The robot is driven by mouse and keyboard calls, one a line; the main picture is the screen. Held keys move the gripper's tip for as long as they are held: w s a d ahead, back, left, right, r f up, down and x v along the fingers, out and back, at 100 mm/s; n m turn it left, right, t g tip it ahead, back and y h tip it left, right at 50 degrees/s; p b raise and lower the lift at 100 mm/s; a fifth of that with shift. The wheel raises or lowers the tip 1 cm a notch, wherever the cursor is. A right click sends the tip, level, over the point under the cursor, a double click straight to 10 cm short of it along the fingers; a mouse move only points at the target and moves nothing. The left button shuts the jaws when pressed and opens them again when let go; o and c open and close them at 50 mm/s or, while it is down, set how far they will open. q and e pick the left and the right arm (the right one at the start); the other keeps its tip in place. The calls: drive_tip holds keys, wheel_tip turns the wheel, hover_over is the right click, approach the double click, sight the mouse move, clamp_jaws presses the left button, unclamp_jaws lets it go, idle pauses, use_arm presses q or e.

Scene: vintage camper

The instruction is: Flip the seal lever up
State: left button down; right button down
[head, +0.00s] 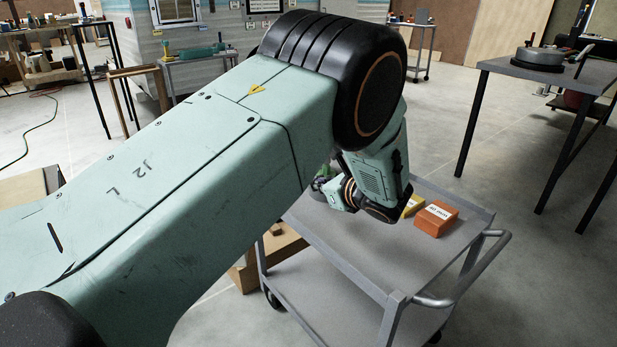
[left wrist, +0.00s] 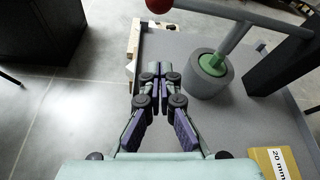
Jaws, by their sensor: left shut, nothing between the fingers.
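In the left wrist view my left gripper (left wrist: 157,70) is shut and empty, its fingertips together above the grey cart top (left wrist: 188,125). A grey bar (left wrist: 225,14) with a red ball (left wrist: 160,4) at its left end crosses the top of that view; it looks like the seal lever. A second grey bar slants from it down to a green hub (left wrist: 213,64) in a thick grey ring (left wrist: 206,76), right of the fingertips. The fingertips appear apart from ring and ball. In the head view my left arm hides the lever. My right gripper is not in view.
A yellow block (left wrist: 274,163) marked "20 mm" lies at the lower right of the left wrist view. A dark table (head: 590,78) stands at the right.

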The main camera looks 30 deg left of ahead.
use_arm(q)
drive_tip(key=w+a+b, duration=0.3)
drive_tip(key=a+b, duration=0.1)
drive_tip(key=a, duration=0.3)
drive_tip(key=shift+a+r, duration=0.3)
drive_tip(key=shift+a, duration=0.05)
drive_tip(key=shift+r, duration=0.1)
